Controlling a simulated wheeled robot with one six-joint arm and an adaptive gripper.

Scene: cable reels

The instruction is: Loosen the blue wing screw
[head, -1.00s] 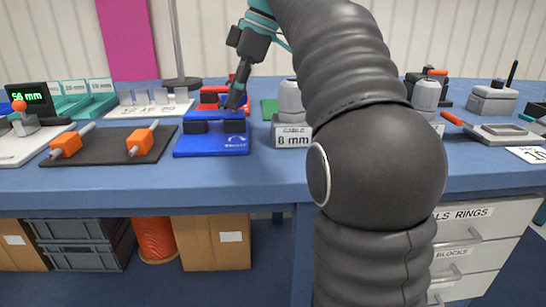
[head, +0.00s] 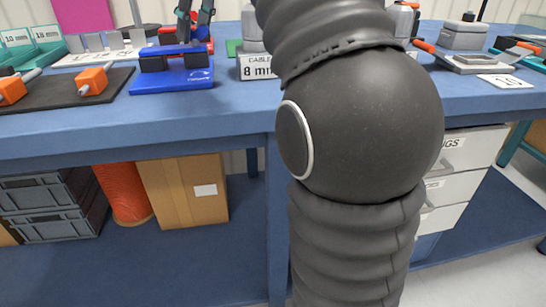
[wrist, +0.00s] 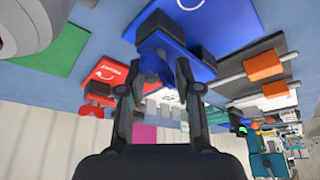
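The blue clamp block (head: 172,80) with dark pads stands on the blue bench, left of my arm in the head view. In the wrist view the blue block (wrist: 207,17) is at the top, and the blue wing screw (wrist: 157,62) sticks out of it toward me. My gripper (wrist: 159,70) is open, one finger on each side of the wing screw. I cannot tell whether either finger touches it. In the head view my gripper (head: 196,36) is over the back of the block, fingers apart. The screw is not clear there.
A red clamp block (wrist: 108,73) stands close beside the blue one. A black board with orange-handled pieces (head: 92,82) lies to the left. A grey cable weight with an 8 mm label (head: 257,67) stands close on the right.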

